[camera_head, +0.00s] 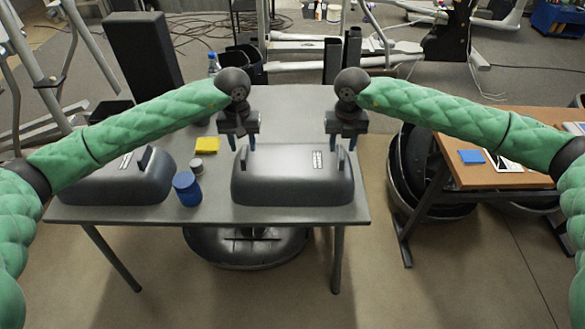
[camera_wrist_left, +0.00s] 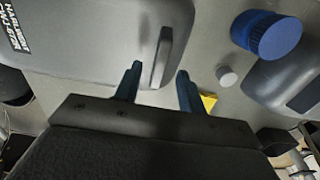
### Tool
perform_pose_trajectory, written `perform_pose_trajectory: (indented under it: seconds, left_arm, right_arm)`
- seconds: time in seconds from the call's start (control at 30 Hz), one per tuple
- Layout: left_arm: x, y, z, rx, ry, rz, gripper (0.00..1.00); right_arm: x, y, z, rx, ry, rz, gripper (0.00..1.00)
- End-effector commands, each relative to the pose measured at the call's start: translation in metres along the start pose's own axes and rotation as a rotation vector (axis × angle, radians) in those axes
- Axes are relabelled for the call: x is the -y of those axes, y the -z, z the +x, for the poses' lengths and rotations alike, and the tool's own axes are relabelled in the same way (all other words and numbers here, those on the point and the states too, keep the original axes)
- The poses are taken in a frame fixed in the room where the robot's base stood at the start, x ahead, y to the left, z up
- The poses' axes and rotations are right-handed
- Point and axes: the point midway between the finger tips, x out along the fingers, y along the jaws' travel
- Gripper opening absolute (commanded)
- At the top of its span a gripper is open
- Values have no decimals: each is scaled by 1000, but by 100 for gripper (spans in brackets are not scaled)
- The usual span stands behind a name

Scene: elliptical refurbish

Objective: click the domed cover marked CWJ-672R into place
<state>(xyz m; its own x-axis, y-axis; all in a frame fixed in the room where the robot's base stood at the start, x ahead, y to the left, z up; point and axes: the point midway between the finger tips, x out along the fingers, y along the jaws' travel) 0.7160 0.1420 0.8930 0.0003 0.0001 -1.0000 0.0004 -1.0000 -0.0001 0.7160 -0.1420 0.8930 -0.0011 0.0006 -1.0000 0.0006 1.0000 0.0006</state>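Two dark grey domed covers lie on the grey table in the head view: one centre-right (camera_head: 285,184) and one at the left (camera_head: 118,186). The centre-right cover has an upright handle at each end and a white label, too small to read there. In the left wrist view the same cover (camera_wrist_left: 90,38) shows its label (camera_wrist_left: 16,28) turned and only partly readable. My left gripper (camera_head: 242,145) is open at its left handle; in the wrist view the handle (camera_wrist_left: 162,57) stands between the spread fingers. My right gripper (camera_head: 343,144) is open above its right handle.
A blue cylinder (camera_head: 187,189), a small grey cylinder (camera_head: 197,167) and a yellow block (camera_head: 207,145) stand between the covers. A blue bottle (camera_head: 213,64) is behind. A wooden table (camera_head: 500,128) with a blue item (camera_head: 471,157) is at the right.

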Motion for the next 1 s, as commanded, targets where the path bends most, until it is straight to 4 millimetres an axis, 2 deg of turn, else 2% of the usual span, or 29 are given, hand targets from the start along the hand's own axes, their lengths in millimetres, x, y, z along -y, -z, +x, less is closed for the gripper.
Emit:
perform_pose_trajectory:
  seconds: [0.1,0.3,0.67,0.9,1.0]
  left_arm:
    - [0,-1,16,3,0,0,40]
    - [0,0,32,2,-1,0,40]
    - [0,0,36,1,0,0,40]
    - [0,0,36,1,0,0,0]
    - [0,0,36,1,0,0,0]
  right_arm:
    - [0,0,16,-1,1,0,40]
    - [0,0,32,-1,1,1,40]
    - [0,0,36,0,0,0,40]
    - [0,0,36,0,1,0,0]
    - [0,0,36,0,1,0,0]
